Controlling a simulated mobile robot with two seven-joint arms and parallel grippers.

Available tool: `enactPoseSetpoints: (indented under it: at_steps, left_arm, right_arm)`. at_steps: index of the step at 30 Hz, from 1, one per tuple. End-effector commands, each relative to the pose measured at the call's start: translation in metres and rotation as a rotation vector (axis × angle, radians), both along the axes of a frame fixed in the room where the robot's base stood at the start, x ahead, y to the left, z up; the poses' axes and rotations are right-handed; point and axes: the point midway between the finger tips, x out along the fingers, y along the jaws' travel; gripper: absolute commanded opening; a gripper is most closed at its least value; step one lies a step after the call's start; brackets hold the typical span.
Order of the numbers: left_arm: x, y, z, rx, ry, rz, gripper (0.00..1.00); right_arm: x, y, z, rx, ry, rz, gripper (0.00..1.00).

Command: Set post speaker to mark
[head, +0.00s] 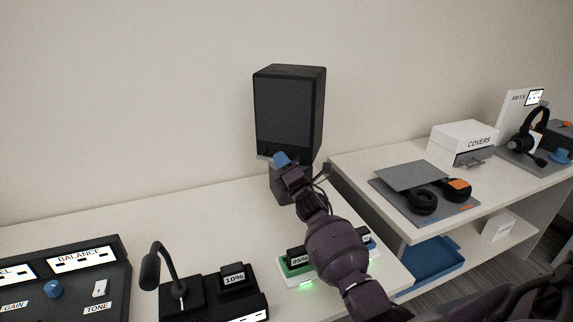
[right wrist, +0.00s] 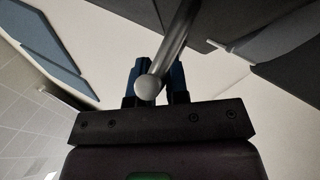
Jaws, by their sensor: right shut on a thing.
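The post speaker (head: 289,112) is a black box with a dark grey front, standing on a dark base (head: 277,183) at the back of the white table. My right gripper (head: 281,159) is at the lower front of the speaker, its blue fingers partly seen. In the right wrist view its fingers are shut around a grey rod (right wrist: 178,45) with a rounded end, which looks like a lever of the speaker. My arm hides part of the base. I cannot make out the mark. My left gripper is out of view.
A gooseneck microphone (head: 163,264), a control panel (head: 62,285) and a green-lit charger (head: 297,267) stand in front. On the right shelf are headphones on a grey mat (head: 395,192), a covers box (head: 466,137) and a blue tray (head: 432,262). The table left of the speaker is clear.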

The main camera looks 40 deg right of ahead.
Motion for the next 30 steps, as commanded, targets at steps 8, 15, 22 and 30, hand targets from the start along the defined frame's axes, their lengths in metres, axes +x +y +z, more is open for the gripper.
enactPoseSetpoints:
  at_steps: [8, 15, 22, 30]
  left_arm:
    - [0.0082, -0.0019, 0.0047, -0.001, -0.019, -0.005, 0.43]
    - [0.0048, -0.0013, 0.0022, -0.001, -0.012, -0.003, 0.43]
    - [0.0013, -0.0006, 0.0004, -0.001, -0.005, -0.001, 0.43]
    - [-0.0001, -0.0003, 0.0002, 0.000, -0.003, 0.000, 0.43]
  right_arm:
    - [0.0019, 0.0016, 0.0006, 0.002, 0.001, -0.024, 0.00]
    - [0.0017, 0.0016, 0.0006, 0.001, 0.002, -0.023, 0.29]
    - [0.0018, 0.0017, 0.0003, 0.001, 0.002, -0.023, 0.40]
    - [-0.0072, 0.0024, -0.0043, 0.001, 0.003, -0.023, 0.40]
